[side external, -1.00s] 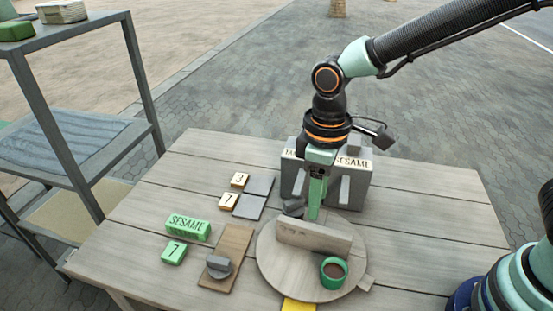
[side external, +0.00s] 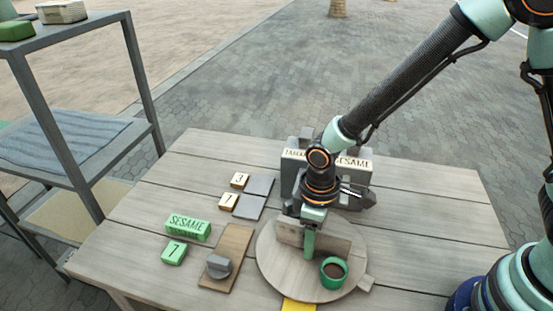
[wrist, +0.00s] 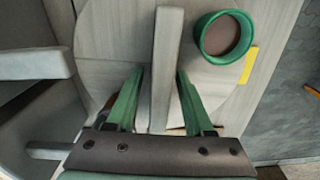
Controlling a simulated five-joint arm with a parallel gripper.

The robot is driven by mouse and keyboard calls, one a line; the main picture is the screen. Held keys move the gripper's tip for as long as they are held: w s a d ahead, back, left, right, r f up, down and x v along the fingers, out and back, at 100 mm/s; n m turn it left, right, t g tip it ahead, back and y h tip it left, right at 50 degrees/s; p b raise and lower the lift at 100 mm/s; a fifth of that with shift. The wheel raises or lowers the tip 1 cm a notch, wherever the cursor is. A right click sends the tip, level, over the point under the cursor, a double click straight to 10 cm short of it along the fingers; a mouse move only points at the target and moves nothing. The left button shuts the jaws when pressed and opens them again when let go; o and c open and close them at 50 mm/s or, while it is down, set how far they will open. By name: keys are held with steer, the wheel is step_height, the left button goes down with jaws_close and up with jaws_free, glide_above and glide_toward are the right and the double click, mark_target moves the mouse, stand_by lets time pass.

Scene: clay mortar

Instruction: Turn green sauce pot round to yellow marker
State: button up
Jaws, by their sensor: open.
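The green sauce pot (side external: 334,273), with dark brown contents, stands on a round wooden turntable (side external: 281,273) near its front right. It also shows in the wrist view (wrist: 226,37). An upright board (side external: 335,247) crosses the turntable, with the pot on its near side. The yellow marker (side external: 298,305) lies at the turntable's front edge, left of the pot; it shows in the wrist view (wrist: 249,67). My gripper (wrist: 159,75) is open, with one green finger on each side of the board and visible gaps. The side view shows the near finger in front of the board.
A grey box holder (side external: 358,188) with SESAME lettering stands behind the turntable. A wooden strip with a grey knob (side external: 219,266), green blocks (side external: 188,227) and numbered tiles (side external: 239,180) lie to the left. A tab (side external: 366,283) sticks out at the turntable's right.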

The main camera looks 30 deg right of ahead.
jaws_close()
stand_by(1.5)
